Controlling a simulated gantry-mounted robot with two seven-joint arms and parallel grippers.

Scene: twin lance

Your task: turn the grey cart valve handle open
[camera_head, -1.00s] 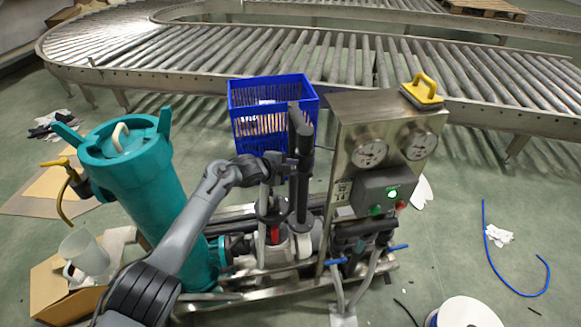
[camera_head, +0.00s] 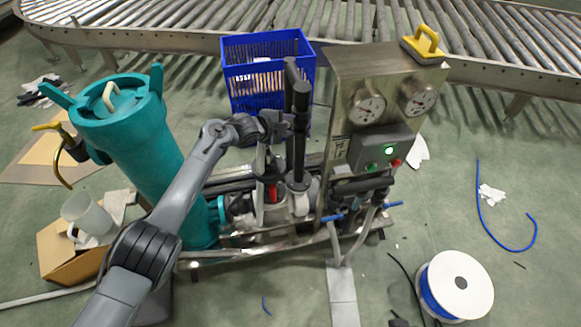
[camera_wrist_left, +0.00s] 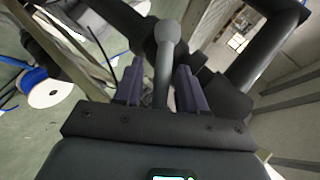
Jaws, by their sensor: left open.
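My left gripper (camera_head: 275,123) is at the middle of the cart, close to the upright black pipes (camera_head: 300,130). In the left wrist view my left gripper (camera_wrist_left: 157,80) is open, with one purple-grey finger on each side of a grey rod-like handle with a rounded end (camera_wrist_left: 167,38). The handle lies between the fingers; I cannot tell whether either finger touches it. In the head view a pale grey upright bar (camera_head: 261,165) below the gripper seems to be this handle, partly hidden by my wrist. My right gripper is out of view.
A teal filter vessel (camera_head: 135,125) stands left of the valve. A steel gauge panel (camera_head: 385,85) with a lit green button stands right. A blue crate (camera_head: 265,90) is behind. A white cable spool (camera_head: 458,283) and blue hose (camera_head: 500,238) lie on the floor at right.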

